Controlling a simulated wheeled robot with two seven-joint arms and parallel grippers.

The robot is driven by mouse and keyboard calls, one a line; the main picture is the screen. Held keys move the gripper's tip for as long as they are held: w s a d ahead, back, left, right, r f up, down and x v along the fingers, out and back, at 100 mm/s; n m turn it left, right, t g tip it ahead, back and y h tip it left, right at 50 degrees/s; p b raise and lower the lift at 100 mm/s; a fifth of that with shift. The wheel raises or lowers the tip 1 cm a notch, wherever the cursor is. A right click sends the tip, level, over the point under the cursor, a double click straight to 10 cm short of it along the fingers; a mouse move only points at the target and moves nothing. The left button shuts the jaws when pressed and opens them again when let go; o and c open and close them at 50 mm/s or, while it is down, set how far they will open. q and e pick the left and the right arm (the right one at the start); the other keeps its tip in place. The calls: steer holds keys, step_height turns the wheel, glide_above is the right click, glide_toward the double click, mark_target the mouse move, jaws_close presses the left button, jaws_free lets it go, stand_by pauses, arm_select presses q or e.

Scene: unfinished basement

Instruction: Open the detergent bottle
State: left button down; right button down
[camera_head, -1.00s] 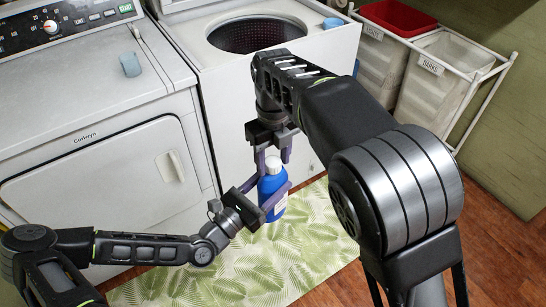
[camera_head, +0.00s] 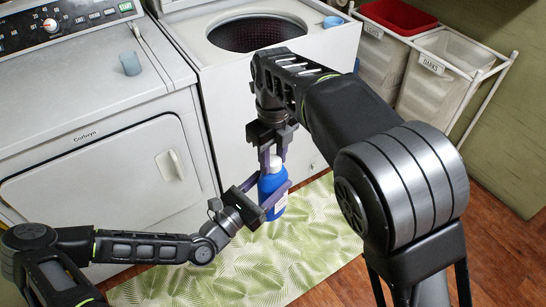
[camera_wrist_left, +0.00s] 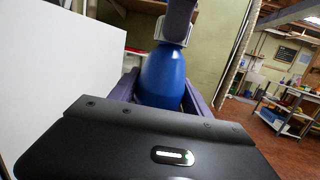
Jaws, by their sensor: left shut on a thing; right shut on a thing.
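The blue detergent bottle (camera_head: 271,187) with a white cap (camera_head: 274,163) is held upright in the air in front of the washer. My left gripper (camera_head: 272,196) is shut on the bottle's body from the left. My right gripper (camera_head: 271,158) comes down from above and is shut on the white cap. In the left wrist view the blue bottle (camera_wrist_left: 162,78) stands between the left fingers, and a purple right finger (camera_wrist_left: 178,20) covers part of the cap (camera_wrist_left: 172,32). The bottle's lower front is partly hidden by the left fingers.
A dryer (camera_head: 90,130) stands at left with a small blue-grey cup (camera_head: 130,64) on top. An open top-loading washer (camera_head: 300,60) is behind the bottle. Laundry hampers (camera_head: 435,80) stand at right. A green leaf-patterned rug (camera_head: 250,262) covers the floor below.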

steer(key=n, duration=0.5)
steer(key=shift+d, duration=0.1)
steer(key=n, duration=0.3)
steer(key=shift+w, duration=0.1)
steer(key=n, duration=1.9)
steer(key=shift+r+n, duration=0.1)
steer(key=shift+n, duration=0.2)
steer(key=n, duration=0.5)
steer(key=shift+n, duration=0.3)
steer(key=n, duration=1.9)
